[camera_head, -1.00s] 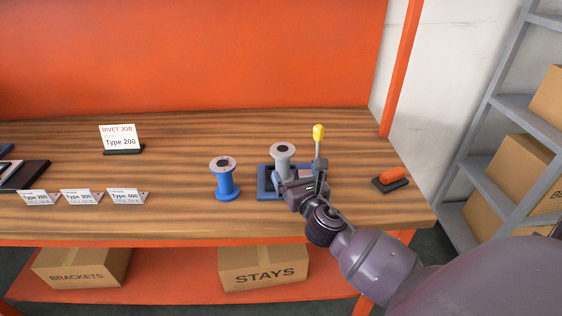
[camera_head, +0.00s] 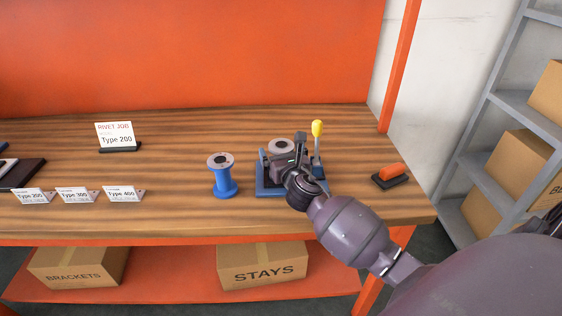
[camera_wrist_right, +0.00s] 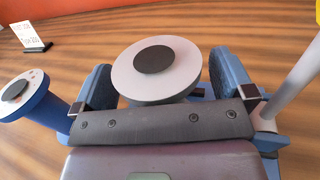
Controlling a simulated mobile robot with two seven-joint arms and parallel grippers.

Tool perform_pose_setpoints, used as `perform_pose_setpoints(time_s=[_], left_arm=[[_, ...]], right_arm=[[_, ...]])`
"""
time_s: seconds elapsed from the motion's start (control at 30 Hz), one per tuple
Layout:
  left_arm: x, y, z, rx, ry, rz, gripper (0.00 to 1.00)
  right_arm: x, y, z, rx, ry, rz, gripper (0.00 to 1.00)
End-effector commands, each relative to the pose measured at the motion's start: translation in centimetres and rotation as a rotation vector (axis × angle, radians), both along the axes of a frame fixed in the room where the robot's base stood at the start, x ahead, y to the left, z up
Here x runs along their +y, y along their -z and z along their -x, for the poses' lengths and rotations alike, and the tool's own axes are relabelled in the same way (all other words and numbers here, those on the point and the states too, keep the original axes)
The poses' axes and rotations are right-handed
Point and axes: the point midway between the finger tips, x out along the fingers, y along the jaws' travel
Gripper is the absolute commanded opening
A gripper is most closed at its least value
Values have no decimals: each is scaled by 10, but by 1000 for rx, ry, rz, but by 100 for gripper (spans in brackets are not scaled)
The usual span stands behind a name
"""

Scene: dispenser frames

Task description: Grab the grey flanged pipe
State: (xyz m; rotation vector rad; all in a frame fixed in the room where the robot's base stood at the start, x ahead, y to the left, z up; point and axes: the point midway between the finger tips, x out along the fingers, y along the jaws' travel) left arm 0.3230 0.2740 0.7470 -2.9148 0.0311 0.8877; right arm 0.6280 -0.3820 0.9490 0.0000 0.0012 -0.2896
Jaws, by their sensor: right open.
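The grey flanged pipe (camera_head: 281,146) stands in a blue fixture (camera_head: 262,190) on the wooden bench in the head view. In the right wrist view the pipe's round grey top flange with a dark centre (camera_wrist_right: 158,68) sits between the fingers. My right gripper (camera_head: 283,155) is open around the pipe. One blue-padded finger shows on each side of it in the right wrist view (camera_wrist_right: 160,82), with visible room beside the flange. The pipe's lower part is hidden behind the gripper. My left gripper is not in view.
A blue flanged pipe (camera_head: 222,176) stands just left of the fixture. A yellow-knobbed lever (camera_head: 317,130) rises close on the right. An orange switch (camera_head: 391,173) lies further right. Label cards (camera_head: 76,195) and a Type 200 sign (camera_head: 115,136) stand left.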

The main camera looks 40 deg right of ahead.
Motion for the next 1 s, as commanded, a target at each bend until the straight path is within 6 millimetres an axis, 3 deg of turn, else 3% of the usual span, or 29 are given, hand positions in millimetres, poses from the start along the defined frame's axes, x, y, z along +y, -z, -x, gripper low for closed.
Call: perform_pose_setpoints(time_s=[0.17, 0.6, 0.87, 1.0], left_arm=[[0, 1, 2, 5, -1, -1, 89], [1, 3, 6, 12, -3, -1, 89], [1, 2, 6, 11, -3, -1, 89], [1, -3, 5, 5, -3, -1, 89]], right_arm=[[0, 0, 0, 0, 0, 0, 97], [0, 0, 0, 0, 0, 0, 31], [0, -4, 0, -4, -1, 1, 31], [0, -16, 0, -7, -1, 3, 30]])
